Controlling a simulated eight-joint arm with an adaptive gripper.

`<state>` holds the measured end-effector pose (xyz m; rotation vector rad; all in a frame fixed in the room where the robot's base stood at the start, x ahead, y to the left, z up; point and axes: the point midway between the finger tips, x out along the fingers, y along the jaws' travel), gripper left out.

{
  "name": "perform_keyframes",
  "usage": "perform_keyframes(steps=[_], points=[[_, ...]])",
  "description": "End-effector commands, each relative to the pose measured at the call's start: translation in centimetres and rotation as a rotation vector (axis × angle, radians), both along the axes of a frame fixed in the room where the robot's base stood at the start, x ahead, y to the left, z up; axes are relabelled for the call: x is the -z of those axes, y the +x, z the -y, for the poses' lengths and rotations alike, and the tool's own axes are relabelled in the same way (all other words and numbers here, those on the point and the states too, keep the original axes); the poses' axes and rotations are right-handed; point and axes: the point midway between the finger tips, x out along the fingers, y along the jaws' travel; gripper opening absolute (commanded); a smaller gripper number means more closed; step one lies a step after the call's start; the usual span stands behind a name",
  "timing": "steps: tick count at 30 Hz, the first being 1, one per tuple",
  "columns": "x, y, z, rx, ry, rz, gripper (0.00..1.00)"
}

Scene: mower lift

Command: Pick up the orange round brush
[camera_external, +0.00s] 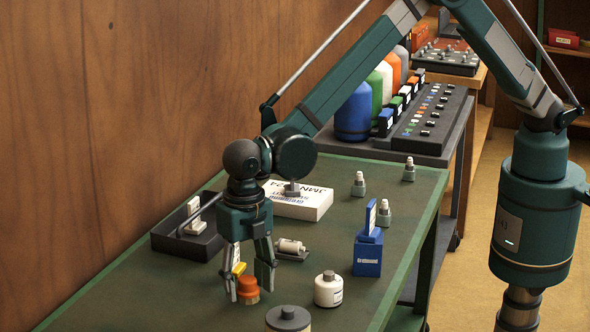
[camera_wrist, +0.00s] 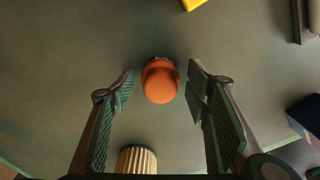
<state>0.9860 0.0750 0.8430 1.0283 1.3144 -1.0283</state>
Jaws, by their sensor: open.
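The orange round brush (camera_external: 248,287) stands on the green table top, with an orange upper part and a tan lower part. In the wrist view the orange brush (camera_wrist: 160,84) shows as a rounded orange top with a darker edge behind it. My gripper (camera_external: 250,283) points down over the brush, its fingers apart on either side. In the wrist view my gripper (camera_wrist: 162,82) is open, with the brush between the fingertips and a visible gap on both sides. I cannot tell the exact height of the fingertips above the table.
A yellow item (camera_external: 239,269) lies close behind the brush. A white bottle (camera_external: 328,290) and a grey-lidded jar (camera_external: 288,318) stand to the right and front. A blue box (camera_external: 368,252), a white carton (camera_external: 298,201) and a dark tray (camera_external: 185,240) stand farther off. A ribbed cream object (camera_wrist: 136,160) shows near the wrist.

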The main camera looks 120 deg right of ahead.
Motion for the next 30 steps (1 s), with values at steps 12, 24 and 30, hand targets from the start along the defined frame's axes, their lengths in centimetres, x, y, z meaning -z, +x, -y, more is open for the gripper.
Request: perform_keyframes(steps=[12,24,30], points=[[1.01,-0.01,0.01,0.0,0.0,0.0,0.48],[1.0,-0.01,0.01,0.0,0.0,0.0,0.34],[0.99,-0.01,0.01,0.0,0.0,0.0,0.18]])
